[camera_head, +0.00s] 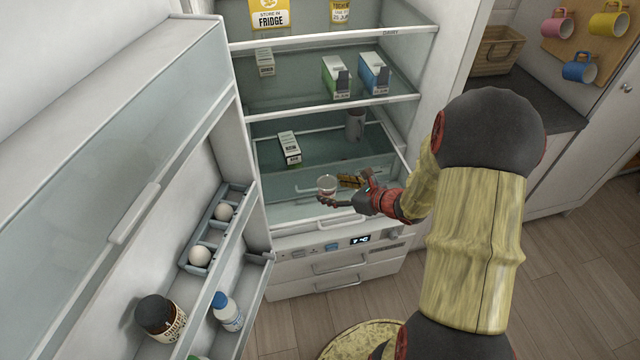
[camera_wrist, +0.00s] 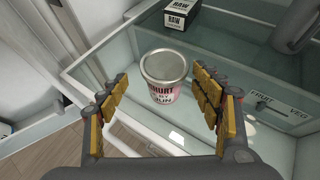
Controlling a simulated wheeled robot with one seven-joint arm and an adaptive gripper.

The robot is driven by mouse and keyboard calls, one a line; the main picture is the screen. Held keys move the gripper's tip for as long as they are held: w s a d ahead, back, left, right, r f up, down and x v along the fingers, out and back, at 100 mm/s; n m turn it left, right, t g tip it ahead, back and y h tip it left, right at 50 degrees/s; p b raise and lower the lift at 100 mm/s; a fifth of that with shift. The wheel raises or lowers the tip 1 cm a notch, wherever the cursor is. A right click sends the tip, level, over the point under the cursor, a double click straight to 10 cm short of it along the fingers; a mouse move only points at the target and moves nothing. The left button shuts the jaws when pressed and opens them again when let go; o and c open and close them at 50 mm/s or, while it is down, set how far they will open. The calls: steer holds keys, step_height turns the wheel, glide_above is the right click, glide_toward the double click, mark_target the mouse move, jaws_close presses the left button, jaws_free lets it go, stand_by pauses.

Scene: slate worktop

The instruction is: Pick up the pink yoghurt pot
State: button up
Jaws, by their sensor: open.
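The yoghurt pot (camera_head: 326,186) stands upright at the front of the lowest glass shelf in the open fridge. My gripper (camera_head: 341,192) reaches in from the right at the pot's height. In the wrist view its yellow-padded fingers (camera_wrist: 160,84) are spread, one to each side of the pot, with gaps visible. I cannot tell how far the pot is inside the fingertips.
A black-and-white carton (camera_head: 289,148) stands behind the pot, with a grey container (camera_head: 355,124) at the back right. Cartons (camera_head: 336,76) stand on the shelf above (camera_head: 300,108). The open fridge door (camera_head: 120,150) holds eggs and bottles at left. Clear shelf lies around the pot.

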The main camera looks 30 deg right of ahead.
steer(key=b+x, duration=0.1)
steer(key=x, duration=0.2)
steer(key=shift+w, duration=0.1)
steer(key=x, duration=0.1)
steer(key=b+x, duration=0.1)
steer(key=x, duration=0.1)
steer(key=b+x, duration=0.1)
steer(key=x, duration=0.1)
steer(key=shift+w+d, duration=0.2)
steer(key=shift+d, duration=0.1)
steer(key=shift+r, duration=0.15)
steer(key=shift+c, duration=1.1)
steer(key=c, duration=1.3)
